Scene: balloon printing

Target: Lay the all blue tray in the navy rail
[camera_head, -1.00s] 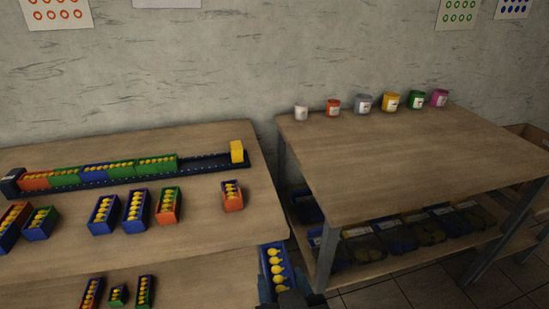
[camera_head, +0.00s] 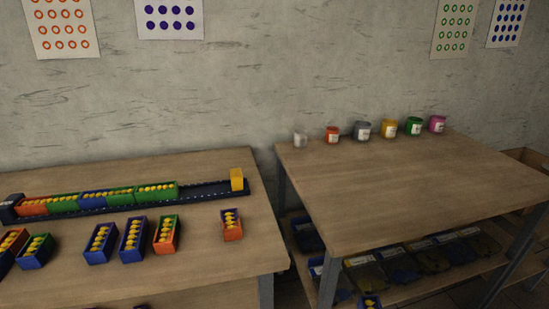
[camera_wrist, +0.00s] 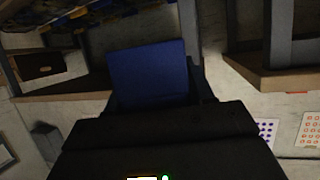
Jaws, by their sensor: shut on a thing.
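My gripper (camera_wrist: 155,92) is shut on a blue tray (camera_wrist: 150,70), whose plain blue face fills the middle of the wrist view. In the head view, a small part of the held tray (camera_head: 370,302) with a yellow balloon shows at the bottom edge, in front of the right table. The navy rail (camera_head: 130,209) lies along the back of the left table. It holds a row of orange, green and blue trays with yellow balloons. A yellow block (camera_head: 237,180) stands at its right end. An empty stretch of rail (camera_head: 205,190) lies between the block and the last green tray.
Several loose trays stand in front of the rail, including a blue one (camera_head: 101,243), an orange-and-green one (camera_head: 167,235) and an orange one (camera_head: 232,226). The right table (camera_head: 400,180) is clear except for jars at its back. A gap separates the tables.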

